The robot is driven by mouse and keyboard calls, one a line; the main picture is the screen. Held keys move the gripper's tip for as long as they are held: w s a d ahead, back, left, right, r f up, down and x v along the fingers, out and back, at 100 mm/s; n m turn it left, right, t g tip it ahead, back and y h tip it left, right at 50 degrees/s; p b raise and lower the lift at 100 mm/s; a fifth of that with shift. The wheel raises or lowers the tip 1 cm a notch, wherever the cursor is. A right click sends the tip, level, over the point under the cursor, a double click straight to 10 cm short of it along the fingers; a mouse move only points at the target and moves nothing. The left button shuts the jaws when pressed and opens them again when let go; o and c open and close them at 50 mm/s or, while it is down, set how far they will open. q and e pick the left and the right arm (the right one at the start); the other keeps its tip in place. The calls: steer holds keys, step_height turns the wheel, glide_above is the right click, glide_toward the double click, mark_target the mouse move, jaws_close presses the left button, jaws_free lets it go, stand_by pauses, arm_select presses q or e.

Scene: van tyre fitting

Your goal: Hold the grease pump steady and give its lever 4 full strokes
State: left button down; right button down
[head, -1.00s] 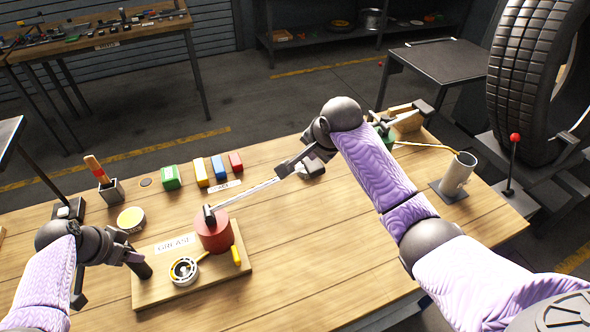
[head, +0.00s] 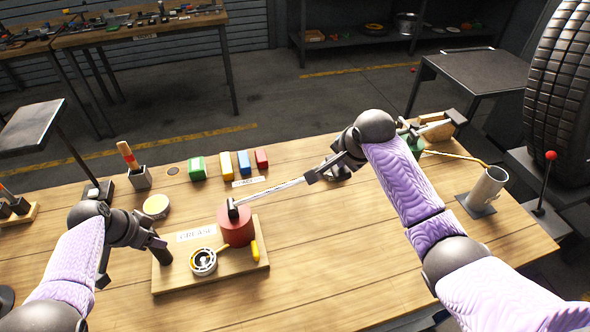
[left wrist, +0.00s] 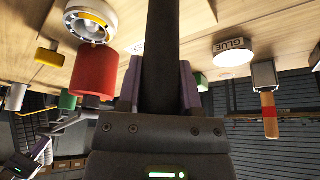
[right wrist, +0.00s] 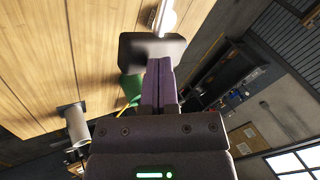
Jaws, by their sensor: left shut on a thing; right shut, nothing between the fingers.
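The grease pump is a red cylinder (head: 237,228) on a wooden board (head: 250,262) marked GREASE. Its silver lever (head: 275,190) slopes up to the right to a dark end piece. My left gripper (head: 150,238) is shut on a dark post (head: 161,253) at the board's left end; the post runs between its fingers in the left wrist view (left wrist: 170,60). My right gripper (head: 333,168) is at the lever's far end. Its fingers (right wrist: 160,85) are shut and empty, pointing at the dark end piece (right wrist: 150,47); I cannot tell whether they touch it.
A GLUE tin (head: 156,206), a brush holder (head: 140,178) and several coloured boxes (head: 243,162) stand behind. A metal cylinder (head: 486,188) stands at right. The bench's right front is clear.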

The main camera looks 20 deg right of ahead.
steer(key=shift+f, duration=0.3)
